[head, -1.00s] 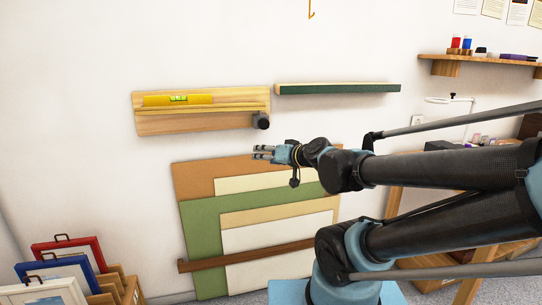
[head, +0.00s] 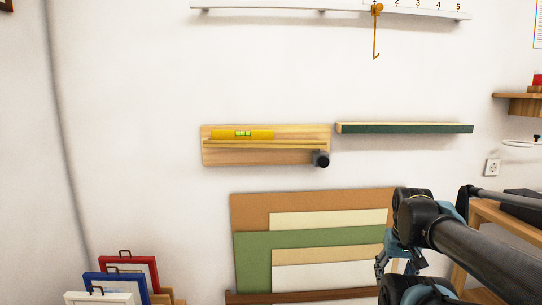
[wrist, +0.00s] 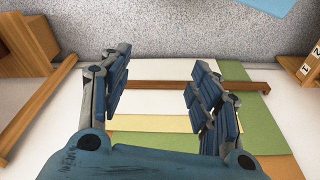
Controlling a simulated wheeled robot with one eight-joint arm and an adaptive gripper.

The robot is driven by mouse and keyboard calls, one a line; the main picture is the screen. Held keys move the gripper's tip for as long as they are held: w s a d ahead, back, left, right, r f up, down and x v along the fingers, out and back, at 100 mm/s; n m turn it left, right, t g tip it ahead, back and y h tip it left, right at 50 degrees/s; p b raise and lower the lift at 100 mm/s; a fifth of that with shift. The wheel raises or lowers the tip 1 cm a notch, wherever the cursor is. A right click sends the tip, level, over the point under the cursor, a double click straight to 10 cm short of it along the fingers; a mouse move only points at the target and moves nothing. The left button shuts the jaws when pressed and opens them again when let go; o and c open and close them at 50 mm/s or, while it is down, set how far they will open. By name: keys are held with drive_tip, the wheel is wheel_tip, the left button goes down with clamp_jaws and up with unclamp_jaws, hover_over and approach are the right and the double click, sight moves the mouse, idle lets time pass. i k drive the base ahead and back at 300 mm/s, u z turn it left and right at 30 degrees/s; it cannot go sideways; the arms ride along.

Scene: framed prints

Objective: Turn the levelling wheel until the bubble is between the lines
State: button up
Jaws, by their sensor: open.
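The levelling wheel (head: 321,159) is a dark knob at the lower right of a wooden board (head: 225,157) on the wall. A yellow spirit level (head: 262,134) with a green vial (head: 243,133) lies along the board's upper part. The bubble is too small to place against the lines. My gripper (head: 393,268) is low at the right, below and right of the wheel and clear of it. In the wrist view my gripper (wrist: 160,92) is open with nothing between its fingers. The wheel is outside the wrist view.
A green-fronted shelf (head: 405,129) sits right of the board. Coloured boards (head: 252,250) lean on the wall below. Framed prints (head: 128,265) stand at lower left. A white rail (head: 300,8) with a hanging hook (head: 376,45) is above. The wall before the wheel is clear.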

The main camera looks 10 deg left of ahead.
sight(323, 161)
drive_tip(key=z, duration=0.85)
drive_tip(key=k, duration=2)
drive_tip(key=u, duration=0.8)
drive_tip(key=i, duration=1)
